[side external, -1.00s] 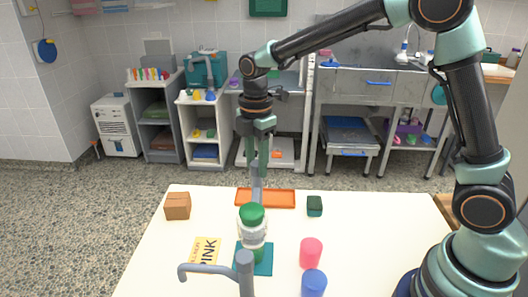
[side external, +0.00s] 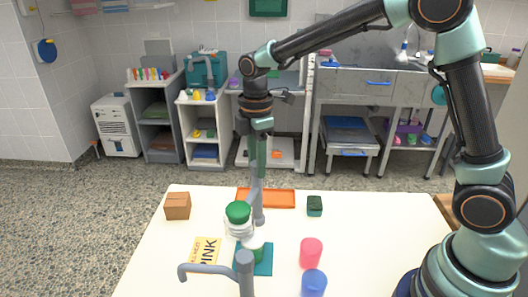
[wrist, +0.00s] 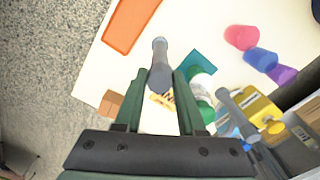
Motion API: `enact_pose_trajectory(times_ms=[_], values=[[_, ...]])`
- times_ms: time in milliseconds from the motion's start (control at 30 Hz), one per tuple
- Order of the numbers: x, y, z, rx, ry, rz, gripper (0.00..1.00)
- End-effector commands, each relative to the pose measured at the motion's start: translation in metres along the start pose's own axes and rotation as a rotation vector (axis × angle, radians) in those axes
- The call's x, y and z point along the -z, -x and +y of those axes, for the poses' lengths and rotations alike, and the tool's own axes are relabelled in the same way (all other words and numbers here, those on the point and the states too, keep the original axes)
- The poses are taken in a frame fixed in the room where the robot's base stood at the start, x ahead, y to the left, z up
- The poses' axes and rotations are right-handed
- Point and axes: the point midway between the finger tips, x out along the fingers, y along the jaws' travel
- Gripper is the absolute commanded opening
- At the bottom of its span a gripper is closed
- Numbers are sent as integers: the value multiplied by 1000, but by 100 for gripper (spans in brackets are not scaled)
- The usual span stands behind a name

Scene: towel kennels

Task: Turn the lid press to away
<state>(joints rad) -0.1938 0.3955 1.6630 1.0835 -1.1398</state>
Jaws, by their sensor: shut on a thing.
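My gripper (side external: 256,172) points down above the back part of the white table. It is shut on a grey bar (wrist: 160,65), which shows between its fingers in the wrist view; I take the bar to be part of the lid press. A grey upright part (side external: 259,208) stands just below the fingers. The jar stands on a teal mat (side external: 266,262). How the bar joins the green-topped piece is hard to tell.
A grey bent pipe (side external: 210,268) rises at the front edge. A pink cup (side external: 311,252) and a blue cup (side external: 313,284) stand right of the mat. A yellow card (side external: 205,252), brown box (side external: 178,206), orange tray (side external: 280,198) and dark green block (side external: 314,206) lie around.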

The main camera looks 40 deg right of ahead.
Motion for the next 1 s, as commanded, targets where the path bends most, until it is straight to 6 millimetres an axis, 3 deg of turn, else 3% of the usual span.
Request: enact_pose_trajectory(times_ms=[1000], values=[[1, 1, -1, 0, -958, 0, 0]])
